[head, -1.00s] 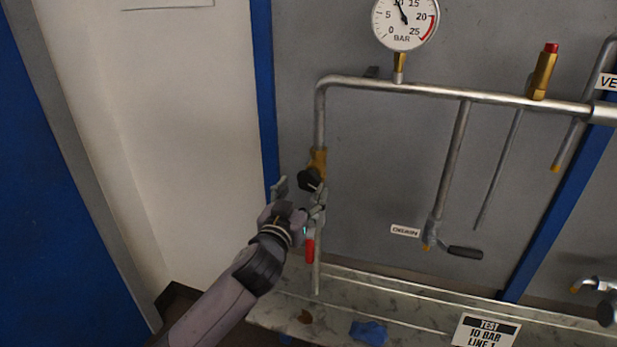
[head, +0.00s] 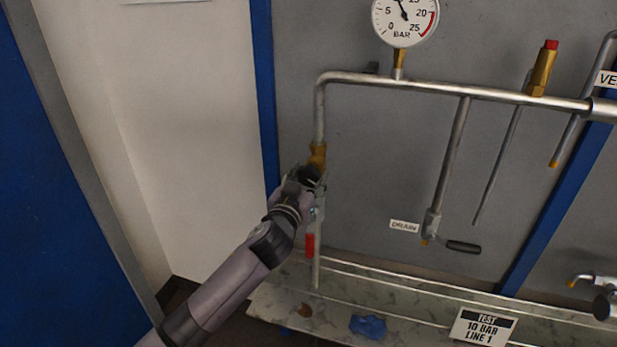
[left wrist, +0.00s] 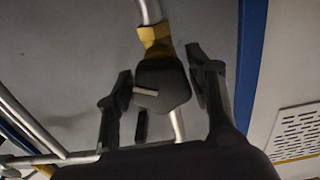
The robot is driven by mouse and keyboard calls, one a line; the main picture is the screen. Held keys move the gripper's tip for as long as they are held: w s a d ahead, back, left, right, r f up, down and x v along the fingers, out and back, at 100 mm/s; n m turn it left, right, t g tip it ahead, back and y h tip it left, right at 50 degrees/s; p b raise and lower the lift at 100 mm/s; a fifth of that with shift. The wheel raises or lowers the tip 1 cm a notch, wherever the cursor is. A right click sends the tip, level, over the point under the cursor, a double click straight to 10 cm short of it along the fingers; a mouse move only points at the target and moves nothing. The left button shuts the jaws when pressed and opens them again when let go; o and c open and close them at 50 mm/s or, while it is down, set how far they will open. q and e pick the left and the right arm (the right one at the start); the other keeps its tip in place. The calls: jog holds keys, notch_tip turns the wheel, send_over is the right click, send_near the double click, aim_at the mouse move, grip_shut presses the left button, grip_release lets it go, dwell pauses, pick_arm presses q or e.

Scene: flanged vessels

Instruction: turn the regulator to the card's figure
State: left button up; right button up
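The regulator has a brass body (head: 317,155) on the vertical pipe at the left and a black knob (head: 311,174) below it. My left gripper (head: 305,178) is at the knob and partly hides it. In the left wrist view the black knob (left wrist: 162,84), with a pale pointer line, sits between the two open fingers (left wrist: 160,88); I cannot tell whether they touch it. The pressure gauge (head: 406,20) is cut off at the top; its needle points up and slightly left, near 10. The card (head: 484,327) reads TEST 10 BAR LINE 1. My right gripper is out of view.
A red-handled valve (head: 310,245) sits just below the knob on the same pipe. A labelled drain valve with a dark lever (head: 462,247) and a brass, red-capped fitting (head: 543,68) stand to the right. A blue rag (head: 368,326) lies on the ledge.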

pick_arm(q)
jog(key=c, duration=0.6)
jog(key=shift+m, duration=0.6)
jog(key=shift+c, duration=0.3)
jog(key=o, duration=1.1)
jog(key=shift+o, duration=0.2)
jog(key=v, duration=1.2)
